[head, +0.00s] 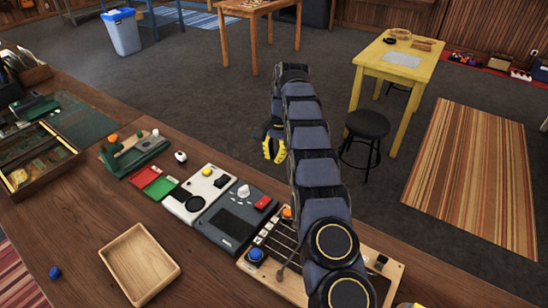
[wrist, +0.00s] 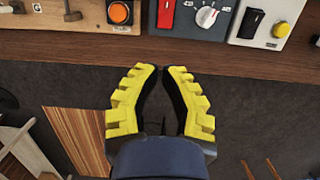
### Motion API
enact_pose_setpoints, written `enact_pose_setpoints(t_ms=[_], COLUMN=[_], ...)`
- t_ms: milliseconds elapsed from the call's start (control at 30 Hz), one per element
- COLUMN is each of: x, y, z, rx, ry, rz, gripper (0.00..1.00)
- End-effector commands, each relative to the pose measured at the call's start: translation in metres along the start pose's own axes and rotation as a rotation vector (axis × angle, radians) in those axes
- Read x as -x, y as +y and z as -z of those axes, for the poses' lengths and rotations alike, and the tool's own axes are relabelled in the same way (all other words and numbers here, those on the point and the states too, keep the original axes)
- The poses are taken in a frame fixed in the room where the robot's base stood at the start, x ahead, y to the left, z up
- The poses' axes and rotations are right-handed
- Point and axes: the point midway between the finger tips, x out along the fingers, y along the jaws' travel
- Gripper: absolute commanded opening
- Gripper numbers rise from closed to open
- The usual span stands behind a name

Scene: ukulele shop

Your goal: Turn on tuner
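I cannot tell for sure which device is the tuner. A dark grey box (head: 222,232) on the bench has a dark screen, a white knob (head: 243,191) and a red switch (head: 263,202). In the wrist view the red switch (wrist: 166,14) and the knob (wrist: 206,17) show at the top edge. Left of it in the head view, a white box (head: 190,207) has a yellow button and a black switch. My gripper (head: 273,146) hangs beyond the bench's far edge, apart from the boxes. Its yellow fingers (wrist: 162,70) hold nothing visible; their tips look close together.
A wooden board (head: 250,270) with strings, a blue knob and an orange button lies right of the grey box, partly hidden by my arm. An empty wooden tray (head: 107,257) lies at front left.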

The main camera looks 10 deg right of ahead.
Motion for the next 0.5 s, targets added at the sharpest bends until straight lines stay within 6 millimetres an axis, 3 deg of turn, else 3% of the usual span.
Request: enact_pose_setpoints(t_ms=[500], x=[0.001], y=[-0.001], z=[-0.014], rx=[0.006], ry=[-0.089], rz=[0.000], gripper=[0.00])
